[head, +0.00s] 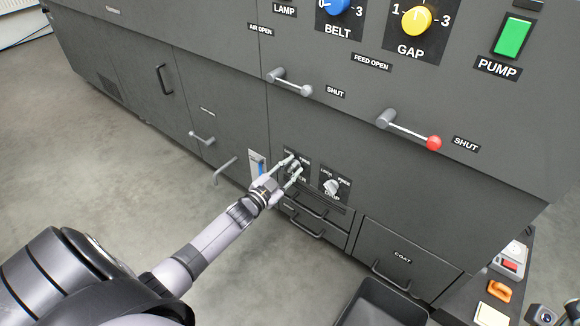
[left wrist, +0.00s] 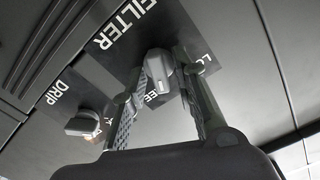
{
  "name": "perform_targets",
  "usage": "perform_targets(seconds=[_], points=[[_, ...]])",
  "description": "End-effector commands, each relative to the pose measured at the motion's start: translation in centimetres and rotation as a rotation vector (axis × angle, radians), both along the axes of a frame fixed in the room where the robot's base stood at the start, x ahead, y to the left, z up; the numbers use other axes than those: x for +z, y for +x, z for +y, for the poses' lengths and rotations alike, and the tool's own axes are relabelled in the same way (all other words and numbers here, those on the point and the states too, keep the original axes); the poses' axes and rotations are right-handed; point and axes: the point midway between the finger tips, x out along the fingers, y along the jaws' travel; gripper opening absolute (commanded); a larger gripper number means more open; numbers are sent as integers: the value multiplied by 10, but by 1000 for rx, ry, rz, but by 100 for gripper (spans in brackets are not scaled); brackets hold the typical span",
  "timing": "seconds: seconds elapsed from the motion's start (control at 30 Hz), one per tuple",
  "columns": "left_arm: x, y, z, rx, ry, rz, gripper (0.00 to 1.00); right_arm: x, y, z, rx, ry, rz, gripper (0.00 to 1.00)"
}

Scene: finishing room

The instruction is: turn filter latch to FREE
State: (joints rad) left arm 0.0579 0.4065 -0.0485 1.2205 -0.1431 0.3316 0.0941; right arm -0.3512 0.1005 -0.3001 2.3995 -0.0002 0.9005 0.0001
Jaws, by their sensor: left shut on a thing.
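The filter latch is a small grey knob (left wrist: 158,72) on a black label plate marked FILTER, on the front of the dark machine. In the left wrist view the plate shows part of LOCK on the right and the end of FREE between the fingers. My left gripper (head: 291,165) is at the latch, and it is shut on the knob, with one finger on each side (left wrist: 164,90). In the head view the fingers cover most of the latch. I cannot tell exactly which mark the knob points to. My right gripper is not in view.
Beside it is a similar DRIP latch (head: 332,187), also seen in the left wrist view (left wrist: 88,123). Drawer handles (head: 308,228) stick out below. Above are an air lever (head: 290,83) and a red-tipped feed lever (head: 410,131). A black bin (head: 366,290) stands in front.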

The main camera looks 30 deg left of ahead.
Motion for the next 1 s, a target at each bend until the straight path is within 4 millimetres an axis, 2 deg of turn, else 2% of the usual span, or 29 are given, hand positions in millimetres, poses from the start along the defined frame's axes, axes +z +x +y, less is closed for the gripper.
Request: perform_targets(seconds=[0.43, 1.0], points=[[-2, -1, -2, 0, 283, -20, 0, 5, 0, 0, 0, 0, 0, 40], [-3, -1, -2, -1, 351, -25, 0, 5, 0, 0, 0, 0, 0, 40]])
